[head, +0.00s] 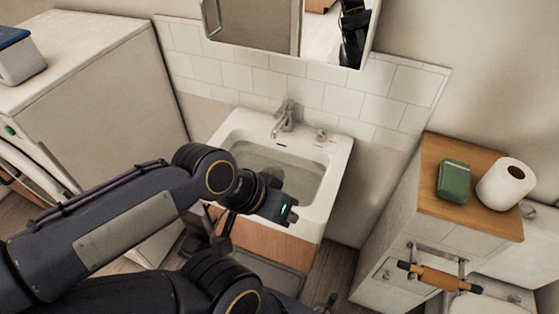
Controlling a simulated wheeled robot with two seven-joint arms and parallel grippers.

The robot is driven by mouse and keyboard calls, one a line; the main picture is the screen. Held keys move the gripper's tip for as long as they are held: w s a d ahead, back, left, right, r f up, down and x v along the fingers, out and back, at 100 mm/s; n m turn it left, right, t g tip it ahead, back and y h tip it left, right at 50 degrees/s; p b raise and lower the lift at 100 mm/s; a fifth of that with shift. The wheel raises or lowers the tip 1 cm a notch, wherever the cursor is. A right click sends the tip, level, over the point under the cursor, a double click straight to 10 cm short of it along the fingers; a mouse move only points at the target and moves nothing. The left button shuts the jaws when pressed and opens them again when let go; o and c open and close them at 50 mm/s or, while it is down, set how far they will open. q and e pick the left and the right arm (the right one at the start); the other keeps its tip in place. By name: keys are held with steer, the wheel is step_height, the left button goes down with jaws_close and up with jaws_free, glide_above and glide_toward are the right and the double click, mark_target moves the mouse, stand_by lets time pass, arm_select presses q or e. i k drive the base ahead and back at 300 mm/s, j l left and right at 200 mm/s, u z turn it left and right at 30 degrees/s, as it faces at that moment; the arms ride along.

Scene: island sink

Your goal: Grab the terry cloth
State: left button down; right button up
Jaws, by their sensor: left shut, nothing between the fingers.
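I cannot pick out the terry cloth for certain. A small green block-like thing (454,181) lies on the wooden cabinet top at the right; I cannot tell whether it is folded cloth. My left gripper (222,236) hangs over the front left of the sink, with its fingers shut and empty. It is well away from the green thing. My left wrist hides part of the basin. My right gripper does not show clearly.
The white sink (325,180) holds the faucet (284,118) at its back. A toilet roll (506,184) stands beside the green thing on the cabinet top (436,155). A brown roll holder (440,278) juts from the cabinet. A white appliance (95,85) stands at the left.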

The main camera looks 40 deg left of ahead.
mark_target(453, 182)
steer(key=k, duration=0.2)
steer(key=k+u, duration=0.15)
steer(key=u, duration=0.25)
steer(key=k+u, duration=0.15)
steer(key=u, duration=0.3)
steer(key=k+j+u, duration=0.15)
steer(key=u, duration=0.25)
steer(key=i+l+u, duration=0.15)
steer(key=l+u, duration=0.2)
steer(key=l, duration=0.55)
steer(key=l+u, duration=0.3)
steer(key=l, duration=0.6)
